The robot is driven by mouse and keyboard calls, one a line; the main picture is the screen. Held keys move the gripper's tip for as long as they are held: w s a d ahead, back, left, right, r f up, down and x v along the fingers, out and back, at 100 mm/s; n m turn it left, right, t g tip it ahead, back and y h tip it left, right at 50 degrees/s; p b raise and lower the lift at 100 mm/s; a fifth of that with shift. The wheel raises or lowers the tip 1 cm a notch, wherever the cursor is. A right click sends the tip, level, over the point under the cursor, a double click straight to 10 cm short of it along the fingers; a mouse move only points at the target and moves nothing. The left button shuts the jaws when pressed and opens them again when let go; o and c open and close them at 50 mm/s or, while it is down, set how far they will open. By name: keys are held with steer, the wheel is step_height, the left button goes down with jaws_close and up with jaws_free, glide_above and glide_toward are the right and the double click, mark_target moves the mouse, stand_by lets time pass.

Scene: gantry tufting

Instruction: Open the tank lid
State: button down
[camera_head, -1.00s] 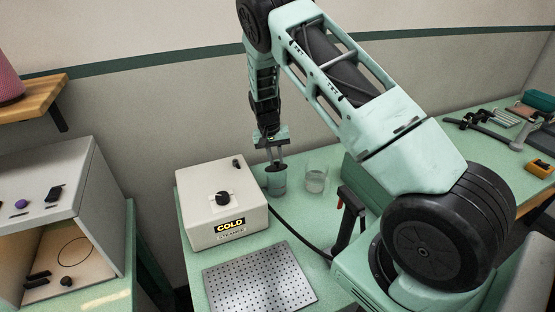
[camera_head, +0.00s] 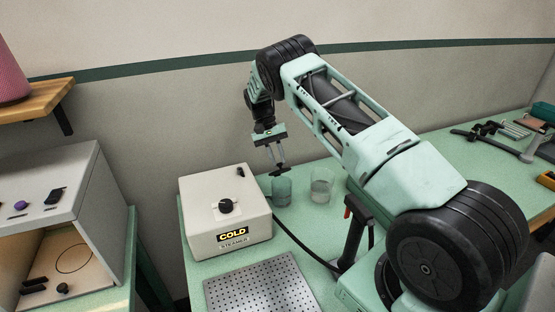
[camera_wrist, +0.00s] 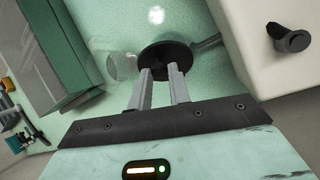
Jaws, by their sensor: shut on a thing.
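My gripper (camera_head: 277,165) is shut on a dark lid (camera_head: 279,171) at the back of the bench. In the wrist view, the lid (camera_wrist: 166,56) is a round black disc, with my gripper's fingertips (camera_wrist: 161,70) at its near side. The tank (camera_head: 281,190) is a small, translucent green cup below the lid. The lid looks tilted at or just above the tank's rim; I cannot tell how wide any gap is. The lid hides the tank in the wrist view.
A clear beaker (camera_head: 321,186) stands close to the right of the tank. The cream steamer box (camera_head: 226,211), with a black knob and COLD display, stands to the left. A black hose runs along the bench. A perforated plate (camera_head: 262,290) lies in front.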

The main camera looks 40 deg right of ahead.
steer(key=c, duration=1.3)
jaws_free()
steer(key=b+v, duration=0.3)
steer(key=v, duration=0.4)
steer(key=shift+r, duration=0.2)
steer(key=shift+w+a, duration=0.1)
